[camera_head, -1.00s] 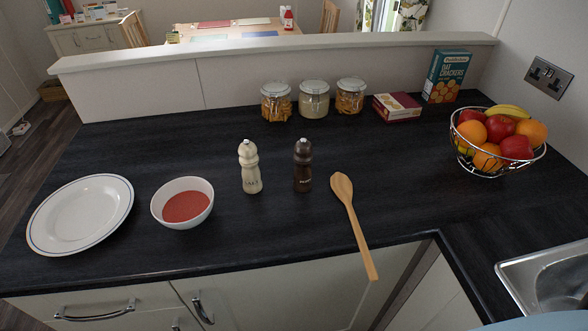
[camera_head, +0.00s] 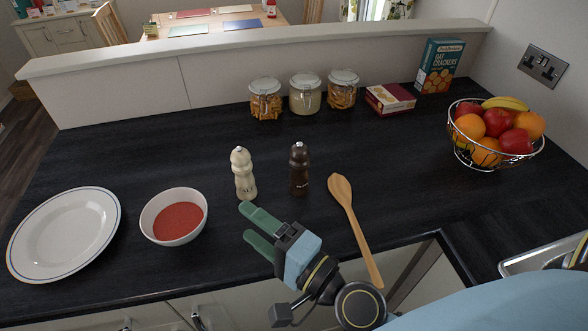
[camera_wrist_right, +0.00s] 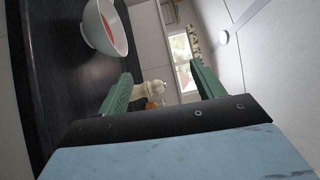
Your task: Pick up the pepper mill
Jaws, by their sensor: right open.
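The dark brown pepper mill (camera_head: 299,170) stands upright on the black worktop, right of the cream salt mill (camera_head: 243,174). My right gripper (camera_head: 252,225) is open and empty, with green fingers pointing up and left. In the head view its fingertips appear just below the salt mill, to the lower left of the pepper mill. In the right wrist view the salt mill (camera_wrist_right: 150,89) shows between the fingers (camera_wrist_right: 160,80), beyond them. I cannot make out the pepper mill there. My left gripper is not in view.
A bowl of red soup (camera_head: 174,216) and a white plate (camera_head: 64,234) stand to the left. A wooden spoon (camera_head: 355,225) lies just right of my gripper. Three jars (camera_head: 304,95) and a fruit basket (camera_head: 495,134) stand further back.

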